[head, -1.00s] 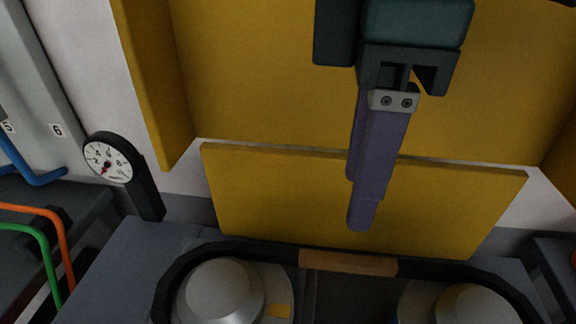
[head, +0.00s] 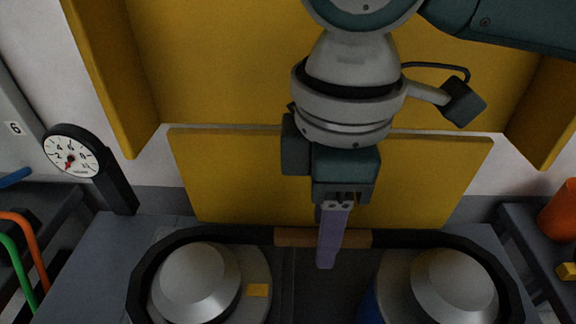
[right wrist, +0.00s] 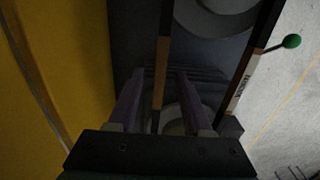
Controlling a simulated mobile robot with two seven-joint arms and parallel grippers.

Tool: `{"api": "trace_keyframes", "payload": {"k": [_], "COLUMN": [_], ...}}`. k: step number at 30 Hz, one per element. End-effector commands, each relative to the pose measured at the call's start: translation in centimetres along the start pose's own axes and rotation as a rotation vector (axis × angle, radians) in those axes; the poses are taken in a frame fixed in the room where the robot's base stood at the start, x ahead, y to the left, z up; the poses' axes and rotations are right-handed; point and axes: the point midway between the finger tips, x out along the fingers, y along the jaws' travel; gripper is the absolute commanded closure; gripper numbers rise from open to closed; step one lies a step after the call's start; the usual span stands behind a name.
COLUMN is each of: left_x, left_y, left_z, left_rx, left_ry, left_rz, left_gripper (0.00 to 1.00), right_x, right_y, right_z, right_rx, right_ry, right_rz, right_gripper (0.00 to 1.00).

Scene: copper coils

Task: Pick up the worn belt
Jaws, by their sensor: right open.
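The worn belt (head: 420,240) is a black loop around two pulleys, with a tan section (head: 292,237) along its back run. My right gripper (head: 328,262) is open and empty, pointing down at this back run, its purple finger overlapping the belt in the head view. In the right wrist view a belt strip with a tan part (right wrist: 161,72) runs between the two spread fingers (right wrist: 162,100). I cannot tell how far above the belt the tips are. The far finger is mostly hidden in the head view. My left gripper is not in view.
Silver domed pulleys stand at left (head: 195,282) and right (head: 453,288) inside the loop. A yellow panel (head: 225,175) rises behind. A dial gauge (head: 70,155) stands at left, near orange and green hoses. An orange cup (head: 562,210) is at right.

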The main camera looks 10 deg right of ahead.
Motion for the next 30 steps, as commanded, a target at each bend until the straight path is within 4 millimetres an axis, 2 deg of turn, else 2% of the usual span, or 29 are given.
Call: {"api": "trace_keyframes", "payload": {"k": [2, 14, 30], "left_x": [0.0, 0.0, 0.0], "left_y": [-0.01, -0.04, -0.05], "left_z": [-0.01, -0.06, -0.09], "left_rx": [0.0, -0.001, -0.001], "left_ry": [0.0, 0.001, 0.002], "left_rz": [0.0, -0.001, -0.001], "left_gripper": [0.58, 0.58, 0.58], "right_x": [-0.03, -0.07, -0.09], "right_y": [0.0, 0.0, 0.01], "right_z": [-0.02, -0.04, -0.04], "right_rx": [0.0, 0.0, 0.0], "right_ry": [0.0, 0.001, 0.001], "right_rz": [0.0, 0.0, 0.0], "right_gripper": [0.53, 0.98, 1.0]}}
